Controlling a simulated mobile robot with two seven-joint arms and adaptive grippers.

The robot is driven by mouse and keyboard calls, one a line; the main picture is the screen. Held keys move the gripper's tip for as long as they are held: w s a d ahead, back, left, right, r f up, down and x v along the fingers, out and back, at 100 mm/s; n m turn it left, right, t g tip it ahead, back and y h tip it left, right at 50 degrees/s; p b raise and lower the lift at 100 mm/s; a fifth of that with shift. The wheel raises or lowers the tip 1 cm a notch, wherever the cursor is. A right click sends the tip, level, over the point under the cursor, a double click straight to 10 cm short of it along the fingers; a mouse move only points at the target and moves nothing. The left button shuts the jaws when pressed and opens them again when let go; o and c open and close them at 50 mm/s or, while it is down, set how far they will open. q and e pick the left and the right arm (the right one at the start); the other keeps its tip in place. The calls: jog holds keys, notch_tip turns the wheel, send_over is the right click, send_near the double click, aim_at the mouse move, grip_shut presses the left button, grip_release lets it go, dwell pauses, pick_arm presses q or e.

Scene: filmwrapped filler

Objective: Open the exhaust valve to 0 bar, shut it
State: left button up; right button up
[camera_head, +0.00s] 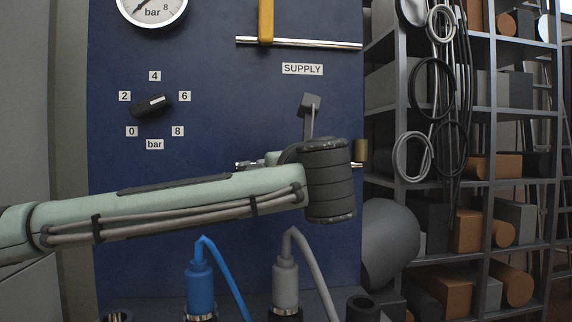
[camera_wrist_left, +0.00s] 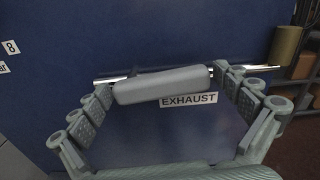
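The grey exhaust valve handle (camera_wrist_left: 165,84) lies roughly along the metal pipe (camera_wrist_left: 255,67), above the EXHAUST label (camera_wrist_left: 188,100), in the left wrist view. My left gripper (camera_wrist_left: 166,78) is open, with one finger near each end of the handle. I cannot tell whether the fingers touch it. In the head view my wrist hides most of the exhaust valve and gripper. The pressure gauge (camera_head: 152,12) is cut off at the top; its needle points lower left. The black pressure knob (camera_head: 151,105) has its white mark towards 6. My right gripper is not in view.
The yellow supply handle (camera_head: 266,20) points up from its pipe (camera_head: 300,43) on the blue panel (camera_head: 220,90). Blue (camera_head: 201,285) and grey (camera_head: 286,280) hose plugs stand below my arm. A loaded shelf (camera_head: 475,140) with hanging cables is at right.

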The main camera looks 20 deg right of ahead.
pick_arm(q)
jog(key=v, duration=1.2)
jog(key=shift+s, duration=0.1)
